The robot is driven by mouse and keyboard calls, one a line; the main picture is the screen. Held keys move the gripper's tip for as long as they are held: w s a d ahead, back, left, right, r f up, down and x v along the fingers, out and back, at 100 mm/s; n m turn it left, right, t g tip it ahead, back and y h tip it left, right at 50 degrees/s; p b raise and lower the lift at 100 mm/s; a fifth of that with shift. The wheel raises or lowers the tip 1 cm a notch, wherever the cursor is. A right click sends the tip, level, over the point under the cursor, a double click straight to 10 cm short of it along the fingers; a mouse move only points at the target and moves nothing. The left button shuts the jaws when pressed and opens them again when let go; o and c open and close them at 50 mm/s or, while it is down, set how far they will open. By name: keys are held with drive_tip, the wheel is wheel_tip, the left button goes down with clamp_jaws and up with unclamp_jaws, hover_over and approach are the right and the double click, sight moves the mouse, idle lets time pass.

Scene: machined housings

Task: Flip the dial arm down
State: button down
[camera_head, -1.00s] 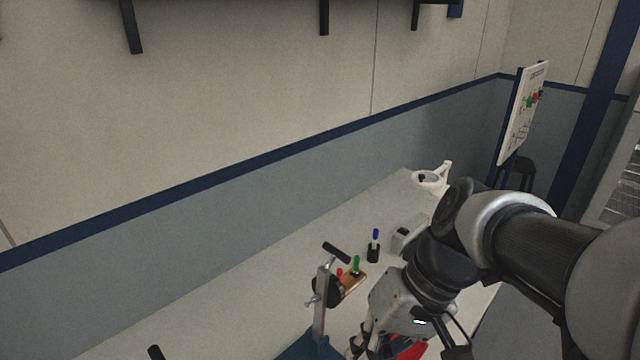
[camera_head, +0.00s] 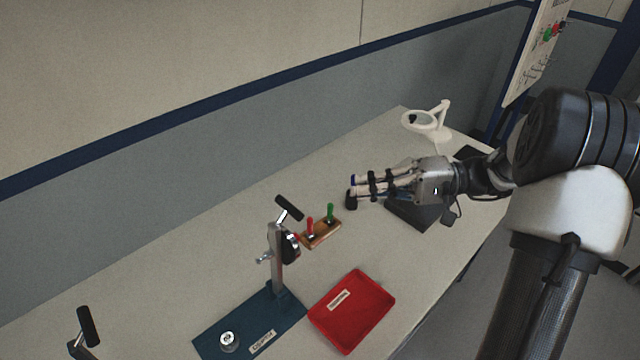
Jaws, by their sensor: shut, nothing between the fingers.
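A dial stand with a silver post (camera_head: 277,262) stands upright on a teal base plate (camera_head: 210,335), left of centre. A round black dial (camera_head: 291,247) sits on the right side of the post, seen nearly edge-on. A black handle (camera_head: 289,208) slants at the top of the post. I cannot tell for sure which part is the dial arm. My gripper (camera_head: 358,188) is shut and empty, pointing left over the table. It is apart from the stand, to its right and farther back, and partly covers a black holder (camera_head: 351,201) with a blue tip (camera_head: 353,179).
A red tray (camera_head: 322,314) lies right of the base plate. A wooden block (camera_head: 320,236) with red and green markers is behind it. A round metal part (camera_head: 229,341) rests on the plate. Another black handle (camera_head: 88,326) shows at lower left. A white magnifier lamp (camera_head: 426,122) stands at the back.

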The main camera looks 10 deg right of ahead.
drive_tip(key=shift+w+d+f+t+y, duration=0.2)
drive_tip(key=shift+w+d+t+y, duration=0.1)
drive_tip(key=shift+w+d, duration=0.5)
drive_tip(key=shift+s, duration=0.1)
drive_tip(key=s+b+x, duration=0.2)
drive_tip(key=x, duration=1)
drive_tip(key=shift+s+a+f, duration=0.2)
drive_tip(key=shift+s+a, duration=0.1)
drive_tip(key=shift+a, duration=0.3)
drive_tip(key=shift+r+b, duration=0.1)
drive_tip(key=shift+b, duration=0.2)
